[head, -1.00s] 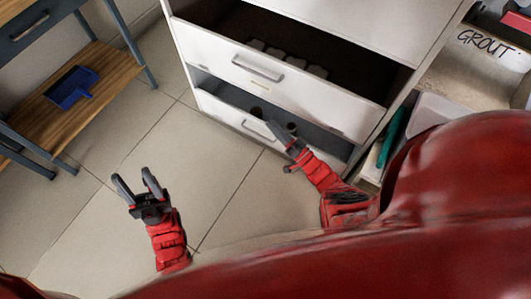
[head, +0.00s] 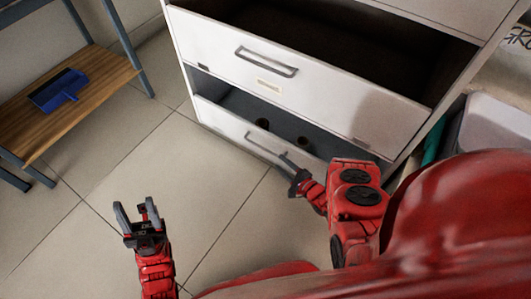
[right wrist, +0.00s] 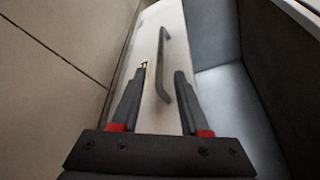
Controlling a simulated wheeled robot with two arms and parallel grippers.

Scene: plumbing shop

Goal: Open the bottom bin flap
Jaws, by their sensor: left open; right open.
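The bottom bin flap (head: 228,128) is the low white front of the cabinet, with a grey bar handle (head: 262,146). It stands out from the cabinet, leaving a gap that shows a dark grey inside with small dark round things. My right gripper (head: 290,168) is at the right end of this handle. In the right wrist view its open fingers (right wrist: 158,88) point along the white front, and the handle (right wrist: 163,62) lies ahead between them; contact cannot be told. My left gripper (head: 137,216) is open and empty above the floor.
A wider white bin front with a handle (head: 267,62) stands open above, its inside dark. A wooden shelf (head: 88,92) with a blue dustpan (head: 58,90) is at the left. A pale container (head: 495,125) stands at the right. The tiled floor (head: 120,160) is clear.

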